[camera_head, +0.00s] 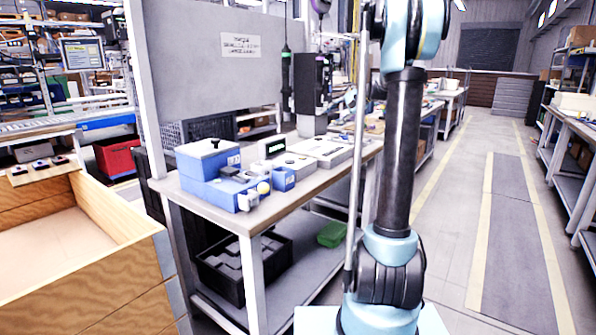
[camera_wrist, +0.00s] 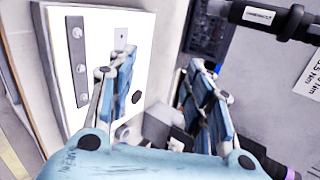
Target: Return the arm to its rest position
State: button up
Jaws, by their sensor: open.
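My gripper (camera_wrist: 160,88) is open in the wrist view. Its two blue fingers are spread apart with nothing held between them. My arm (camera_head: 402,150) stands upright at right of centre in the head view, with its upper part running out of the top edge. The gripper does not show in the head view. A dark hanging tool (camera_head: 286,75) with a green ring hangs in front of the grey panel in the head view. A dark cylindrical tool with a label (camera_wrist: 265,18) crosses the top right of the wrist view, apart from the fingers.
A workbench (camera_head: 330,178) carries blue boxes (camera_head: 208,160) and grey trays, with a black bin (camera_head: 228,270) below. A grey panel (camera_head: 205,65) stands behind it. A wooden crate (camera_head: 120,205) is at left. The aisle (camera_head: 450,215) at right is clear.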

jog(key=s+a+f+n+g+h, duration=0.1)
jog(key=s+f, duration=0.2)
jog(key=s, duration=0.7)
jog(key=s+a+f+n+g+h, duration=0.1)
jog(key=s+f+n+h, duration=0.15)
jog(key=s, duration=0.75)
jog(key=s+a+f+n+g+h, duration=0.1)
jog(key=s+f, duration=0.3)
jog(key=s, duration=0.6)
jog(key=s+d+f+n+h, duration=0.1)
jog(key=s+d+f+h, duration=0.1)
jog(key=s+f, duration=0.6)
jog(key=s+d+f+n+h, duration=0.2)
jog(key=s+d+f, duration=0.3)
jog(key=s+f, duration=0.4)
jog(key=s+h, duration=0.1)
jog(key=s, duration=0.5)
jog(key=shift+s+g, duration=0.15)
jog(key=shift+g, duration=0.25)
jog(key=shift+f, duration=0.1)
jog(key=shift+w+f, duration=0.2)
jog(key=shift+w, duration=0.25)
